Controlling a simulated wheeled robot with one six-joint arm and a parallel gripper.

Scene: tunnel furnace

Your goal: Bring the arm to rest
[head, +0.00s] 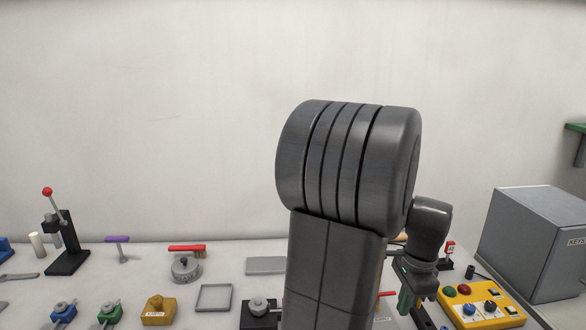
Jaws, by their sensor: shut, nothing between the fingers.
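My arm stands upright in the middle of the head view, with its large dark grey ribbed joint high in front of the wall. The thinner wrist hangs down to the right of this joint. My gripper (406,301) is at the lower end of the wrist, pointing down, over the right part of the table and left of the yellow control box. It is small here and shut, with nothing seen held in it. The arm column hides part of the table behind it.
The yellow control box (481,306) with coloured buttons and a grey cabinet (535,243) stand at right. Space above the table is clear.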

